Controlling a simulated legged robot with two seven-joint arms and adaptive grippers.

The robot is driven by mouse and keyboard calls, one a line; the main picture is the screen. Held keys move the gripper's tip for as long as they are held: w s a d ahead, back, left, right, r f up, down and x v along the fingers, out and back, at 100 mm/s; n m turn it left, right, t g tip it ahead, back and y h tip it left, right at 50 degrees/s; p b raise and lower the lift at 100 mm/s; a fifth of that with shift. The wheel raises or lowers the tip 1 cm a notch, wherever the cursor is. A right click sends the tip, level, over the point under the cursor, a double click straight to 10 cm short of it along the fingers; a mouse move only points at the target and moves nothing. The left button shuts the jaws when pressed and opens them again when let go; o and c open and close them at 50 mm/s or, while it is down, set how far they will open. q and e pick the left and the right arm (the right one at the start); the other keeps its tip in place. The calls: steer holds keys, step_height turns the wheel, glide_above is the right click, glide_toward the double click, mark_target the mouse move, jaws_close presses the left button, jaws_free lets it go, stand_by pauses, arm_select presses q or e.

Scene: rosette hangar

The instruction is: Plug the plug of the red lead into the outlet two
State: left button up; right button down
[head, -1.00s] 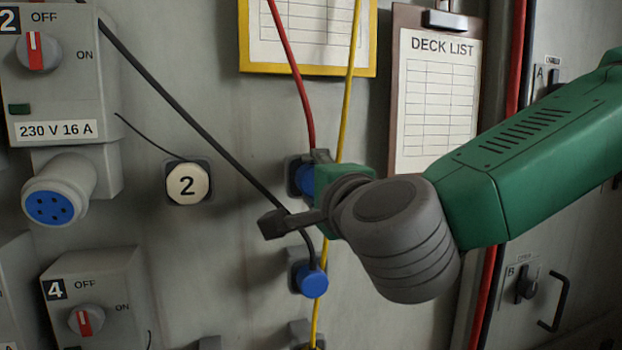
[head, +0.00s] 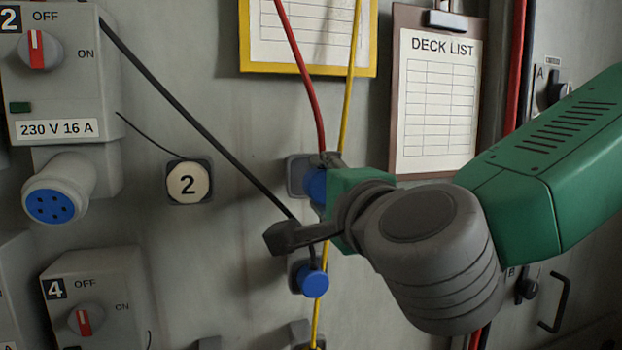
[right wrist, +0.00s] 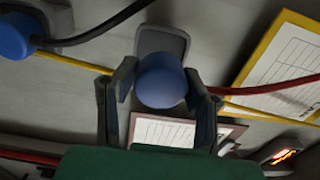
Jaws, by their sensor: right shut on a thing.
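The blue plug of the red lead (head: 315,185) is at the middle of the head view, and the red lead (head: 300,60) runs up from it. My right gripper (head: 305,200) is shut on this plug. In the right wrist view the plug (right wrist: 162,85) sits between the two fingers, just in front of its grey holder (right wrist: 160,42). Outlet two (head: 50,203) is a pale round socket with a blue, several-holed face, under the box marked 2 at the left. It is empty. My left gripper is out of view.
A second blue plug (head: 312,282) on a black lead sits in a holder below. A yellow lead (head: 349,95) hangs close behind my gripper. The black lead (head: 170,95) crosses between outlet and gripper. A round cap marked 2 (head: 187,183) is on the wall.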

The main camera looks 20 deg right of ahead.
steer(key=shift+s, duration=1.15)
